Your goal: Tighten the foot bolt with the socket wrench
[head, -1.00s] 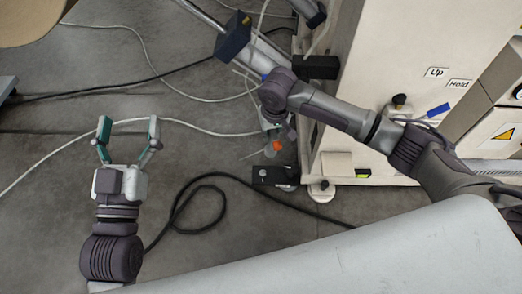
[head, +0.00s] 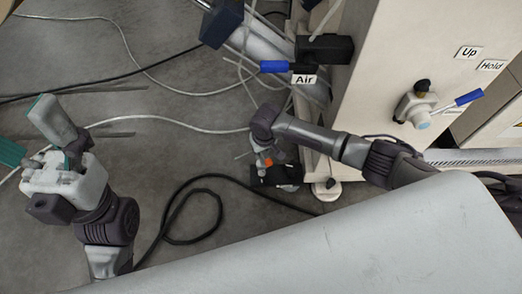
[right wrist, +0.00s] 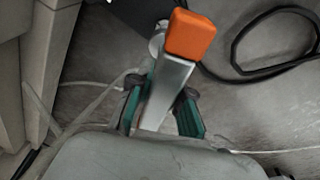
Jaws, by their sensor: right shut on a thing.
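The socket wrench (right wrist: 168,88) shows in the right wrist view as a pale metal bar with an orange end. My right gripper (right wrist: 160,115) is shut on the bar, with a teal finger on each side. In the head view my right gripper (head: 264,158) points down beside the machine's lower corner, mostly hidden by its wrist; the orange end shows beside it. A pale round foot (head: 326,190) stands on the floor there. I cannot make out the foot bolt or whether the wrench touches it. My left gripper (head: 28,128) is open and empty at the left.
The cream machine cabinet (head: 410,50) fills the right, with a blue-handled valve (head: 420,108). Another blue handle (head: 273,67) is by the "Air" label. A black block (head: 275,175) sits near the foot. A black cable (head: 180,215) loops on the floor, with pale hoses further back.

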